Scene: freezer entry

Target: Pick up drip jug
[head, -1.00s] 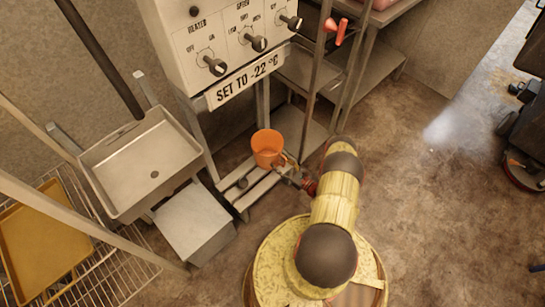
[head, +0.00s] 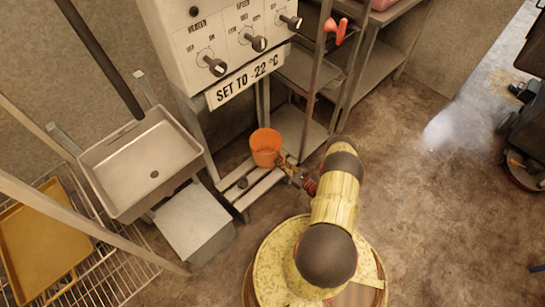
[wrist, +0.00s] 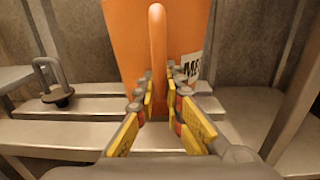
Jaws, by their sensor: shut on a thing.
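The drip jug is an orange, open-topped jug (head: 265,147) at the slatted low metal shelf under the control box in the head view. In the wrist view the orange jug (wrist: 125,40) fills the upper middle, upright, with its handle facing me and part of a white label at its right. My gripper (wrist: 160,85) is shut on the jug's handle, with yellow-padded fingers on either side. In the head view my gripper (head: 290,170) reaches the jug from the lower right. I cannot tell whether the jug's base touches the slats.
A metal weight with a loop handle (wrist: 58,88) sits on the slats (wrist: 90,130) left of the jug. A metal sink (head: 145,165) stands left, and a control box (head: 225,45) hangs above. Upright posts (head: 318,70) stand close to the right. Open floor (head: 450,210) lies right.

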